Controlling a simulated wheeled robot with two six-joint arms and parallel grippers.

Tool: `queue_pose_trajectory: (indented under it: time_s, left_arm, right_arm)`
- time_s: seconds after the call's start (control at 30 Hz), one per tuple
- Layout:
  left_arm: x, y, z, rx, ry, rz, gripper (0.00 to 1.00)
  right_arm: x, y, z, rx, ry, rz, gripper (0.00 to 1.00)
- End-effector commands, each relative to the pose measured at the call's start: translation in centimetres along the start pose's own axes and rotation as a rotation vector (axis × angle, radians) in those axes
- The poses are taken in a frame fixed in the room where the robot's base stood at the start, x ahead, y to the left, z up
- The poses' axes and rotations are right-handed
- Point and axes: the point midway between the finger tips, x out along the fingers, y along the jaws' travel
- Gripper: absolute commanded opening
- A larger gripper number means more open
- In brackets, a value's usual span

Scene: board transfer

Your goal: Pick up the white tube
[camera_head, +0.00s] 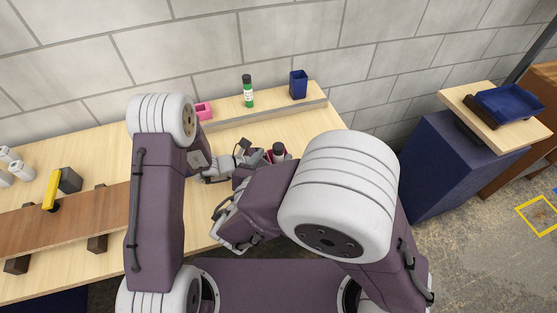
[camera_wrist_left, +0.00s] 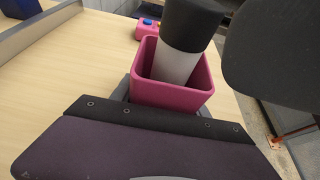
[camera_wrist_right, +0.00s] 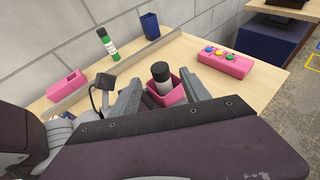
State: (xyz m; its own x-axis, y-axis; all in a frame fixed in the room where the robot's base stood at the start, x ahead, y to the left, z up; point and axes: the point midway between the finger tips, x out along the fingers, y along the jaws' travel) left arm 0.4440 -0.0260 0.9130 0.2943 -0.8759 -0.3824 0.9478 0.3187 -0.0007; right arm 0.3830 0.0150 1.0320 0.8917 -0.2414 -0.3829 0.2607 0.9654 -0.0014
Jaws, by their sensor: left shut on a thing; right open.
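The white tube (camera_wrist_right: 162,84) with a black cap stands in a pink square cup (camera_wrist_right: 178,92). In the left wrist view the tube (camera_wrist_left: 172,64) leans slightly inside the cup (camera_wrist_left: 172,97). In the head view only the dark cap (camera_head: 279,149) shows clearly. My left gripper (camera_head: 250,162) is shut on the pink cup, its fingers mostly hidden. My right gripper (camera_wrist_right: 158,92) is open, with its grey fingers on either side of the tube in its own view. I cannot tell whether they touch it.
A pink button box (camera_wrist_right: 226,63) lies to the right. A brown board (camera_head: 70,222) and a yellow-handled tool (camera_head: 50,190) are at the left.

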Motion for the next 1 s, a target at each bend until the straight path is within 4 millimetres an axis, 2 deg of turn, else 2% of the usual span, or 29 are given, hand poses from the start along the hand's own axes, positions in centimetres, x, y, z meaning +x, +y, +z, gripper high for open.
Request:
queue_pose_trajectory:
  time_s: [0.23,0.4,0.5,0.73,0.77,0.93,0.97,1.0]
  left_arm:
    - [0.0,0.0,0.0,0.0,0.001,0.0,0.13]
    - [0.0,0.0,0.0,0.0,0.0,0.0,0.13]
    - [0.0,0.0,0.0,0.0,0.0,0.0,0.13]
    - [0.0,0.0,0.0,0.0,0.001,0.0,0.13]
    - [0.0,0.0,0.0,0.0,0.001,0.0,0.13]
    - [0.0,0.0,0.0,0.0,0.0,0.0,0.13]
    - [0.0,0.0,0.0,0.0,0.0,0.0,0.13]
    - [0.0,0.0,0.0,0.0,0.0,0.0,0.13]
  right_arm:
    - [1.4,-0.1,0.0,0.001,0.0,-0.001,0.55]
    - [4.6,-0.2,0.0,0.001,0.001,-0.005,0.55]
    - [5.8,-0.2,0.0,0.0,0.001,-0.003,0.55]
    - [6.1,-0.1,0.1,0.001,0.001,0.001,0.55]
    - [6.1,-0.1,0.1,0.001,0.001,0.0,0.52]
    - [6.1,-0.1,0.1,0.001,0.001,0.0,0.04]
    - [6.1,-0.1,0.1,0.001,0.001,0.0,0.0]
    - [6.1,-0.1,0.1,0.001,0.001,0.0,0.0]
